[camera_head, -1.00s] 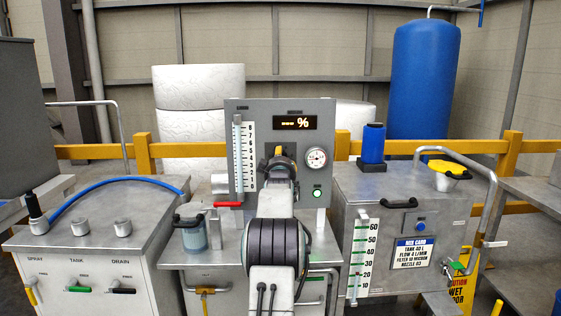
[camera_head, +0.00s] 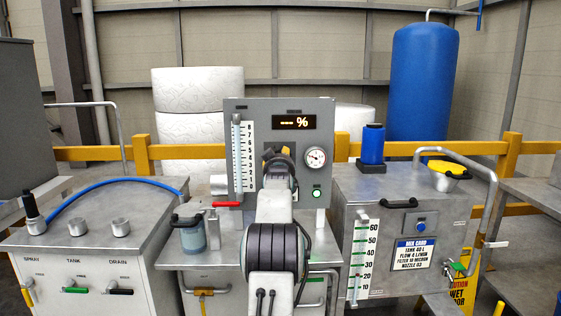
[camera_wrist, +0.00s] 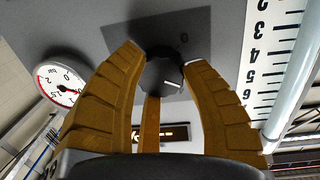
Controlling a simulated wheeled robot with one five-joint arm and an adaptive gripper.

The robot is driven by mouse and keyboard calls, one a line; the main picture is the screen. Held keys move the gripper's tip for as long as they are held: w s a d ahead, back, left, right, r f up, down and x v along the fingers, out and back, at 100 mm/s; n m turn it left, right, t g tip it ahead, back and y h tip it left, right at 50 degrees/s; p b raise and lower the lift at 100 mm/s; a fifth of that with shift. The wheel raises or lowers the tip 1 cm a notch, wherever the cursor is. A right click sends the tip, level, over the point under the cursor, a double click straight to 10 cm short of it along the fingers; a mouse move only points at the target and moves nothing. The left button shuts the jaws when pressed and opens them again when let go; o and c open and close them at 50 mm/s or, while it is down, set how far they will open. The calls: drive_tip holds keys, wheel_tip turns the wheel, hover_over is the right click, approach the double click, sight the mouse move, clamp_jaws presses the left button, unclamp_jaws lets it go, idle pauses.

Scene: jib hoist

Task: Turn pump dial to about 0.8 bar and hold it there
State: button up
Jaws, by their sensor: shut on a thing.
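The dark round pump dial (camera_wrist: 165,72) with a white pointer line sits on a grey plate in the wrist view. My gripper (camera_wrist: 163,62) is shut on it, with a yellow-brown finger on each side. In the head view my gripper (camera_head: 279,155) is at the panel, and my wrist mostly hides the dial. The round pressure gauge (camera_head: 316,157) is just right of my gripper. It also shows at the left of the wrist view (camera_wrist: 60,85), marked in bar; its needle is too small to read surely.
The grey panel (camera_head: 232,108) carries a display (camera_head: 294,122) reading dashes and a percent sign, a scaled tube (camera_head: 238,155) at left and a green lit button (camera_head: 317,193).

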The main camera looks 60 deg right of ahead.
drive_tip(key=shift+w+a+r+m, duration=0.1)
drive_tip(key=shift+r+m, duration=0.4)
drive_tip(key=shift+r, duration=0.05)
drive_tip(key=o, duration=0.9)
drive_tip(key=shift+w, duration=0.1)
drive_tip(key=shift+c, duration=0.2)
drive_tip(key=o, duration=0.3)
drive_tip(key=shift+f, duration=0.2)
drive_tip(key=shift+o, duration=0.2)
drive_tip(key=shift+f, duration=0.1)
drive_tip(key=v, duration=1.2)
drive_tip(key=shift+f, duration=0.1)
